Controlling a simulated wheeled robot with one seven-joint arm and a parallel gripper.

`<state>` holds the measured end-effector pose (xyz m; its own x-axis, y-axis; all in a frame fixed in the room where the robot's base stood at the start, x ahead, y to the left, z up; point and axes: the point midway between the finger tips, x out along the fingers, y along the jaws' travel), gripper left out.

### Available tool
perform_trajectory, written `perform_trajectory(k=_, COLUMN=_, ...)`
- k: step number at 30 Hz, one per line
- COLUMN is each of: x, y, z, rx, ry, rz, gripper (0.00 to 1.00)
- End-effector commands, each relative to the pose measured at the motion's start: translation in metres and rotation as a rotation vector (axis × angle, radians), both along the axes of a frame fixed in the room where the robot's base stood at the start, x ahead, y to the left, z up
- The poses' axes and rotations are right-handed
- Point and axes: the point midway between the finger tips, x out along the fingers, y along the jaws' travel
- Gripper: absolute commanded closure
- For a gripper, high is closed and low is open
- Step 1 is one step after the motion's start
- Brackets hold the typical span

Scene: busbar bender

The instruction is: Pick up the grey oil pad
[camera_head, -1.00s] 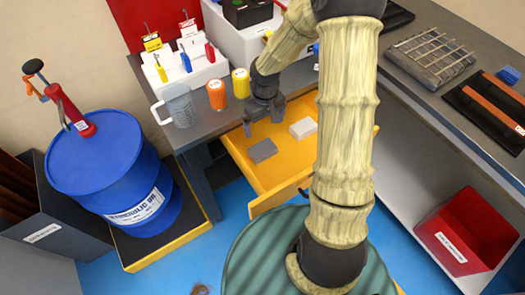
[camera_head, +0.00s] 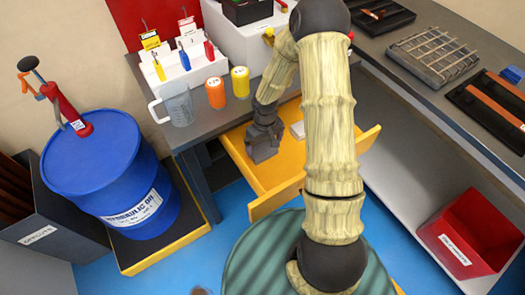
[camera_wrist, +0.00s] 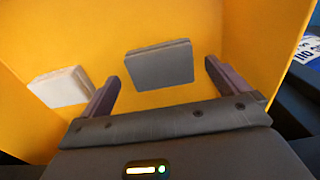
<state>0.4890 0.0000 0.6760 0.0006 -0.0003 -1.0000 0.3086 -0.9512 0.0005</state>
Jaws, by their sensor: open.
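The grey oil pad (camera_wrist: 160,66) lies flat on the floor of the open yellow drawer (camera_wrist: 190,20) in the wrist view. My gripper (camera_wrist: 162,78) is open, with one finger toward each side of the pad; the fingers look empty, and I cannot tell whether the tips are level with the pad. In the head view my gripper (camera_head: 263,152) is down inside the drawer (camera_head: 290,185) and hides the grey pad. A white pad (camera_wrist: 62,87) lies in the drawer to the left of the grey one; it also shows partly behind my arm in the head view (camera_head: 297,130).
The drawer's yellow walls and front panel surround my gripper. On the bench above stand a clear jug (camera_head: 178,107), an orange pot (camera_head: 216,93) and a yellow pot (camera_head: 240,82). A blue drum (camera_head: 95,170) stands at the left, a red bin (camera_head: 465,230) at the right.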

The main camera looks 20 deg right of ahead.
Motion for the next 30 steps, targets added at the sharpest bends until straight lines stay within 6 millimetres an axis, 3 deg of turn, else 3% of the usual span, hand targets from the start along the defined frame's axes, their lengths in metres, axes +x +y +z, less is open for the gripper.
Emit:
perform_trajectory(k=5, x=0.0, y=0.0, z=-0.008, rx=0.0, ry=0.002, rz=0.001, gripper=0.0)
perform_trajectory(k=15, x=0.001, y=-0.001, z=-0.051, rx=0.0, ry=0.001, rz=0.001, gripper=0.0)
perform_trajectory(k=30, x=0.001, y=-0.002, z=-0.052, rx=0.0, ry=0.0, rz=0.001, gripper=0.0)
